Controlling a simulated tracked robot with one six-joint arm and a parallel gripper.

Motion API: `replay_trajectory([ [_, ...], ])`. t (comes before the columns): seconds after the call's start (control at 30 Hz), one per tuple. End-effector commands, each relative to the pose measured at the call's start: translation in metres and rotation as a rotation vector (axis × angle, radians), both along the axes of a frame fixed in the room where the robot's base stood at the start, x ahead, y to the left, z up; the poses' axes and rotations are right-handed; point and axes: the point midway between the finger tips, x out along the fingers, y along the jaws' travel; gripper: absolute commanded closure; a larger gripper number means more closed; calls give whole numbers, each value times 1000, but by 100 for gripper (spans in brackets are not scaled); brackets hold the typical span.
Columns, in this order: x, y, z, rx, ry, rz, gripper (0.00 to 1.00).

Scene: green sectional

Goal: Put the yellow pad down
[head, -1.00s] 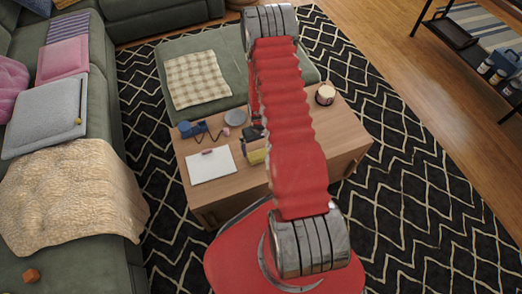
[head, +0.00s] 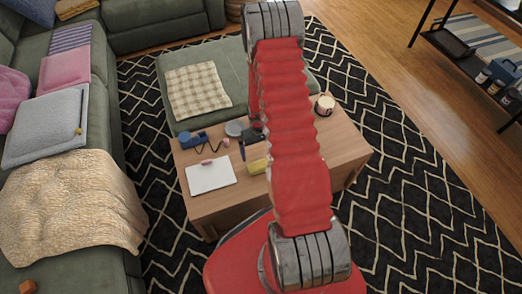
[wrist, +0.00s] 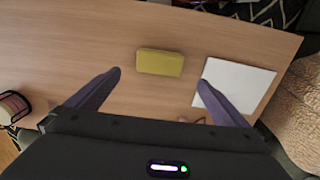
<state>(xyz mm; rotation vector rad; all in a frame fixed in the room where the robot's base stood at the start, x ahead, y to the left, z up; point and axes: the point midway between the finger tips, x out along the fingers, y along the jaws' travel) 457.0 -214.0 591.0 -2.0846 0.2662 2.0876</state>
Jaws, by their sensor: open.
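The yellow pad (wrist: 160,62) lies flat on the wooden table (wrist: 70,50) in the wrist view. It sits ahead of my gripper (wrist: 160,82), between the lines of the two fingers and touching neither. My gripper is open, with its purple fingers spread wide and nothing between them. In the head view the yellow pad (head: 258,166) shows beside my red arm, which hides part of the tabletop. My gripper is mostly hidden by the arm there.
A white clipboard (head: 210,176) lies left of the pad. A blue object (head: 192,138), a grey disc (head: 235,128) and a cup (head: 324,105) stand farther back on the table. A green sofa (head: 60,272) is at the left. Bare tabletop surrounds the pad.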

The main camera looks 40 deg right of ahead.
Motion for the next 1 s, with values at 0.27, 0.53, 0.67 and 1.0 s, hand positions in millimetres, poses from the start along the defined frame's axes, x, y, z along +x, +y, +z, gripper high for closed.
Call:
replay_trajectory([
  [0.27, 2, 1, 5, -2, -4, 2, 0],
  [0.53, 18, 9, 51, -16, -33, 18, 0],
  [0.67, 26, 15, 82, -24, -53, 28, 0],
  [1.0, 38, 38, 159, -41, -102, 56, 0],
])
